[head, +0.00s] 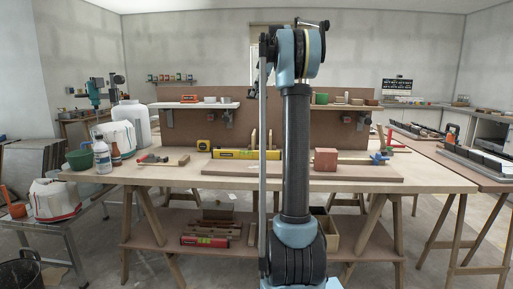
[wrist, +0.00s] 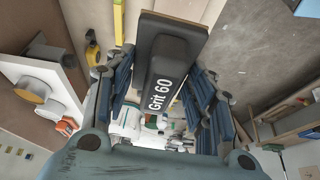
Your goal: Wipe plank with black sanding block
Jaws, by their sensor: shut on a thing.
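The black sanding block (wrist: 172,60), marked "Grit 60", is between the fingers of my gripper (wrist: 163,75) in the wrist view. The gripper is shut on it, and the block's far end reaches past the fingers. In the head view my raised arm stands in front of the bench, and the gripper and block cannot be made out. A long, flat brown plank (head: 240,170) lies on the workbench, its middle hidden behind my arm. I cannot tell whether the block touches anything.
A reddish block (head: 325,160) stands at the plank's right part. A yellow level (head: 235,153) lies behind the plank. Clamps (head: 379,158), a white bottle (head: 102,155) and a green bowl (head: 79,159) are on the workbench (head: 435,180). Shelves (head: 195,105) hang on the back panel.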

